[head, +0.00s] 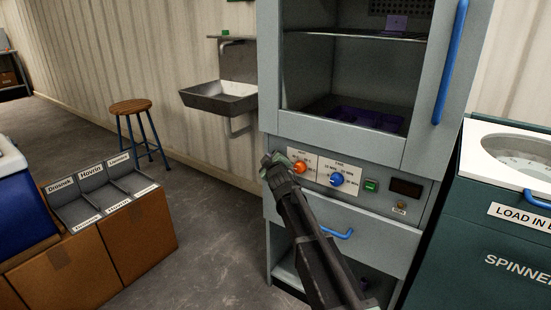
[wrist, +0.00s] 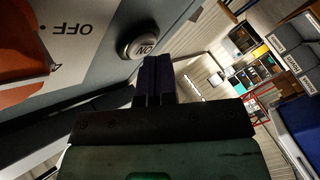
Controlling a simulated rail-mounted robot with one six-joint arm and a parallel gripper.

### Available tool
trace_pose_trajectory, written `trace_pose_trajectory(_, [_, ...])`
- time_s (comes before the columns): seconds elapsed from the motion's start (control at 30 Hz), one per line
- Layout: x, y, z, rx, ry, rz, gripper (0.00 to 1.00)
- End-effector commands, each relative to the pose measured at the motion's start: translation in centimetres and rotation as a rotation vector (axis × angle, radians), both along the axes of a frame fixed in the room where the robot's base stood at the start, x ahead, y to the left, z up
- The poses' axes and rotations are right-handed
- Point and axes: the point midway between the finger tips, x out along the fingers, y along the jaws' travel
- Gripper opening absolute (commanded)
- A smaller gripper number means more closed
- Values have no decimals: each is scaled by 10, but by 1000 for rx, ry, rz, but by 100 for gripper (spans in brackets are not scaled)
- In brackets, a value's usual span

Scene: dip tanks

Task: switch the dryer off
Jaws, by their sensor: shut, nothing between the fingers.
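The dryer (head: 295,230) is a grey cabinet in the middle of the head view. Its panel has an orange knob (head: 299,167), a blue knob (head: 338,179), a green switch (head: 371,186) and a dark display (head: 406,187). My gripper (head: 272,161) is shut and empty at the panel's left end, left of the orange knob. In the wrist view, its fingertips (wrist: 155,65) are close beside a round metal button (wrist: 138,44) marked ON; I cannot tell if they touch. The orange knob (wrist: 20,75) and an OFF label are left of it. In the head view, my gripper hides that button.
A spinner (head: 500,240) is at the right. A sink (head: 220,96), a stool (head: 131,108) and labelled bins (head: 95,192) are at the left. Open floor lies between bins and dryer.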

Motion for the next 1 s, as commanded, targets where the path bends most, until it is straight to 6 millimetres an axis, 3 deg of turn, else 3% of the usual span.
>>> trace_pose_trajectory(0.37, [-6, 3, 0, 1, 1, 1, 0])
trace_pose_trajectory(0.8, [-51, 31, 0, 0, 1, 1, 0])
trace_pose_trajectory(1.0, [-54, 34, 0, 0, 0, 0, 0])
